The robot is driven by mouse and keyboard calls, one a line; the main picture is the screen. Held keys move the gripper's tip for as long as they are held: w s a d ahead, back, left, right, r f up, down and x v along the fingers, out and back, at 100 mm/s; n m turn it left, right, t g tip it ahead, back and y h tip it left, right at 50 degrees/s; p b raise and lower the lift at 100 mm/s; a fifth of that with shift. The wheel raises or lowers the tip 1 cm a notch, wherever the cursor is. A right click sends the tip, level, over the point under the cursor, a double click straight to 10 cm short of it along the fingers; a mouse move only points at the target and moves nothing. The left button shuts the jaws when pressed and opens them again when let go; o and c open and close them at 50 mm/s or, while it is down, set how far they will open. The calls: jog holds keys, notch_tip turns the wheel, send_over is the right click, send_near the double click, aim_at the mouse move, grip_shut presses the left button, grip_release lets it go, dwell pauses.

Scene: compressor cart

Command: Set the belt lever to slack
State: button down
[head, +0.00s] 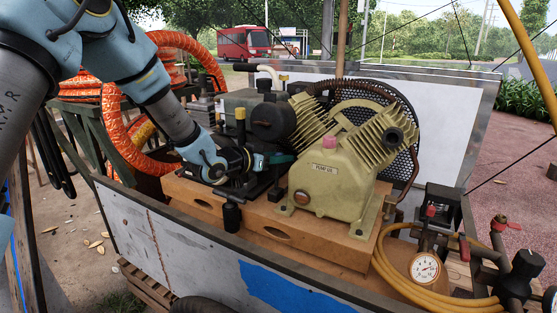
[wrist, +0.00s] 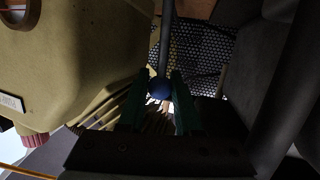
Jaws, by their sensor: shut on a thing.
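The belt lever shows in the wrist view as a dark rod with a round dark blue knob (wrist: 160,88) at its end. My gripper (wrist: 159,90) has its two green fingers on either side of this knob and is shut on it. In the head view my gripper (head: 284,158) reaches in from the left, just left of the tan compressor pump (head: 340,165). The lever cannot be made out there, and the lever's setting cannot be read.
The pump body (wrist: 70,75) is close on the left in the wrist view, with black mesh (wrist: 195,55) behind the lever. A gauge (head: 424,267), yellow hose (head: 395,270) and valve fittings (head: 520,270) are at the right. Orange ducting (head: 115,130) lies behind my arm.

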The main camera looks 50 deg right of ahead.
jog(key=shift+w+f, duration=0.1)
jog(key=shift+w, duration=0.05)
jog(key=c, duration=0.6)
grip_release()
jog(key=b+v, duration=0.1)
jog(key=v, duration=0.9)
jog(key=shift+a, duration=0.35)
